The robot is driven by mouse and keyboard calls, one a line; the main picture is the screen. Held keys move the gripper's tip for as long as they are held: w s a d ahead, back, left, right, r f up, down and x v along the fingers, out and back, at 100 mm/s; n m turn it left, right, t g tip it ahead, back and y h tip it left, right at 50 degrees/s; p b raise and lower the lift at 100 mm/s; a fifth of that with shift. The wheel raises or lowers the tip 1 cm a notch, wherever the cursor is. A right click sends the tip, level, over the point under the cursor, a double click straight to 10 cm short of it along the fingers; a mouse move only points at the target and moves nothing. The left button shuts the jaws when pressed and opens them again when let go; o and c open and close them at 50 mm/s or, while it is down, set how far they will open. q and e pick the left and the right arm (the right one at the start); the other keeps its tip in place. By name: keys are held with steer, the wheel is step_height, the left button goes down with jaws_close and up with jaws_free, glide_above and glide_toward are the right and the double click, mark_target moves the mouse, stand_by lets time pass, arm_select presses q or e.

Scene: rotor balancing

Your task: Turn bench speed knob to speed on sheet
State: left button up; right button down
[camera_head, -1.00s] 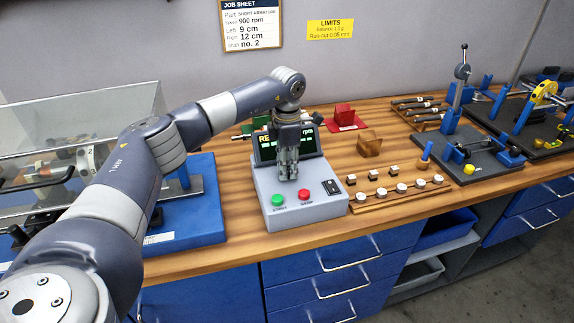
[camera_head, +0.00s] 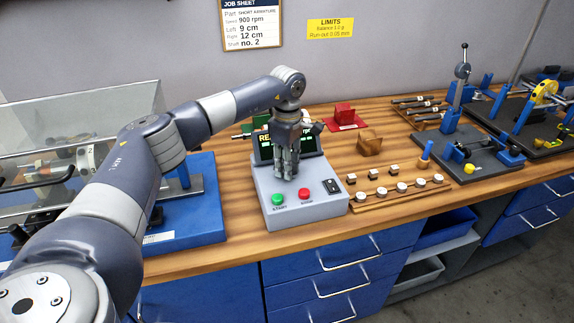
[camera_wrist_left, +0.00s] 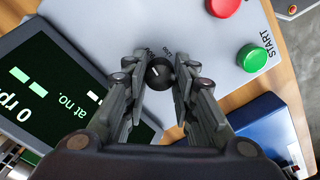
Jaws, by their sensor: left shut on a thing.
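The bench control box (camera_head: 305,210) is grey, with a green START button (camera_head: 278,200), a red button (camera_head: 305,193) and a dark display (camera_head: 308,141) at its back. My left gripper (camera_head: 288,173) points down at the box top and hides the knob in the head view. In the left wrist view, the black round speed knob (camera_wrist_left: 159,72) with a white pointer mark sits between the fingertips of my left gripper (camera_wrist_left: 160,78), which is shut on it. The display reads "0 rpm" there. The job sheet (camera_head: 250,22) on the wall reads 900 rpm. My right gripper is not in view.
A blue-based machine with a clear cover (camera_head: 80,125) stands to the left. A wooden rack of small weights (camera_head: 400,190) lies right of the box. A red block (camera_head: 344,115) and a wooden block (camera_head: 369,143) stand behind it. A yellow limits card (camera_head: 330,28) hangs on the wall.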

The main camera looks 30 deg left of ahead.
arm_select(q)
steer(key=shift+r, duration=0.1)
stand_by(0.3)
steer(key=o, duration=1.1)
steer(key=shift+d, duration=0.1)
step_height(320, 180, up, 12)
steer(key=shift+f, duration=0.1)
